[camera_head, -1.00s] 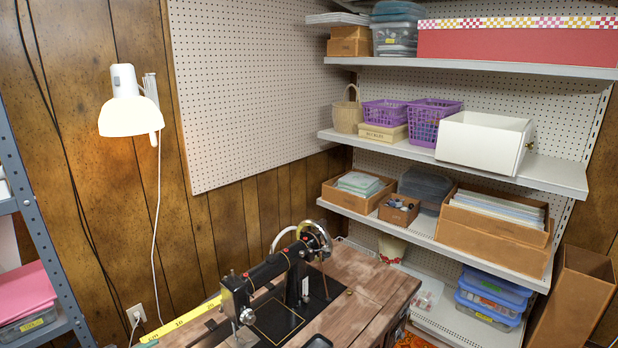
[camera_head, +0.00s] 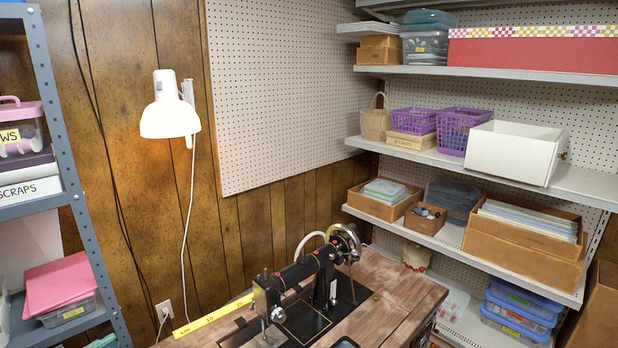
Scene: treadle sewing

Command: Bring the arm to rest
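Neither of my arms nor grippers shows in the head view. A black sewing machine (camera_head: 318,285) stands on a worn wooden table (camera_head: 395,297) at the bottom centre. Its handwheel (camera_head: 347,244) is at the right end of the machine. A yellow measuring tape (camera_head: 212,317) lies along the table's back left edge.
A white lamp (camera_head: 169,117) hangs on the wood-panelled wall, its cord running down to an outlet. Grey shelving (camera_head: 62,130) with pink items stands at the left. White shelves (camera_head: 575,184) with baskets and boxes fill the right.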

